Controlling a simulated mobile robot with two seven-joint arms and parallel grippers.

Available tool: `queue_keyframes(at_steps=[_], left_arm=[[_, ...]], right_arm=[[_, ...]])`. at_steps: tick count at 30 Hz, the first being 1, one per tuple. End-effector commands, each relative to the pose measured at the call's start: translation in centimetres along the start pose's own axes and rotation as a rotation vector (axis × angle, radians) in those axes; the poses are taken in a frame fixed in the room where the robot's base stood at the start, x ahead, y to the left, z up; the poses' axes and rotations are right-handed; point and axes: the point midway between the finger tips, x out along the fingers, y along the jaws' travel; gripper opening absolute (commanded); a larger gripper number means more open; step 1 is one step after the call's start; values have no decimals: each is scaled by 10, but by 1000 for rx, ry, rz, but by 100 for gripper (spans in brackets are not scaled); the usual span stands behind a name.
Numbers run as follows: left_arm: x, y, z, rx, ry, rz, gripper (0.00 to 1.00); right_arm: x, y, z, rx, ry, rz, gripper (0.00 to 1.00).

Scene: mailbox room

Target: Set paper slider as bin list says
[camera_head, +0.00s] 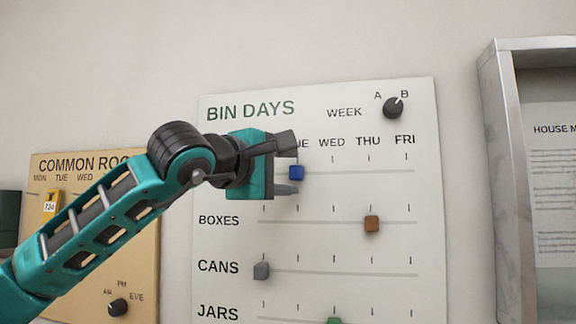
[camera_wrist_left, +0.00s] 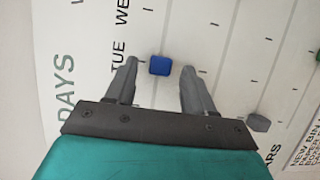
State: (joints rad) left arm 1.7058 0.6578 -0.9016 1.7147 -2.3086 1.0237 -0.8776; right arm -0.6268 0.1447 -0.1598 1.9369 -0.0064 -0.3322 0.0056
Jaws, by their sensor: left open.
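The blue slider (camera_head: 296,172) sits on the top track of the white BIN DAYS board (camera_head: 432,200), about under the TUE mark. Its row label is hidden behind my left gripper (camera_head: 290,171). That gripper is open at the board, one finger above the slider and one below. In the left wrist view the blue slider (camera_wrist_left: 160,65) shows between the two spread fingertips (camera_wrist_left: 159,68), with a gap on each side. A note (camera_wrist_left: 304,150) beginning "NEW BIN" shows at the lower right there; I cannot read its lines for sure. My right gripper is not in view.
Below are a brown BOXES slider (camera_head: 371,224) at THU, a grey CANS slider (camera_head: 261,271) at MON and a green JARS slider (camera_head: 334,321) around WED. The WEEK knob (camera_head: 393,108) is at top right. A tan COMMON ROOM board (camera_head: 140,220) and a grey-framed case (camera_head: 500,150) flank the board.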

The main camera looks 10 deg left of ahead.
Motion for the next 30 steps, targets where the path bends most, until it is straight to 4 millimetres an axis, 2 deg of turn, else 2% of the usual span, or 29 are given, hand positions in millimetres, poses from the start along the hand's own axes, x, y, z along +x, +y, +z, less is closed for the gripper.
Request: queue_keyframes(at_steps=[4, 13, 30], left_arm=[[10, 0, 0, 1, 0, 1, 53], [11, -1, 0, 0, 0, 0, 52], [11, -1, 0, 0, 0, -1, 0]], right_arm=[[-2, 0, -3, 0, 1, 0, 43], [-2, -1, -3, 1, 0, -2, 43], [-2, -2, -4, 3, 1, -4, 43]])
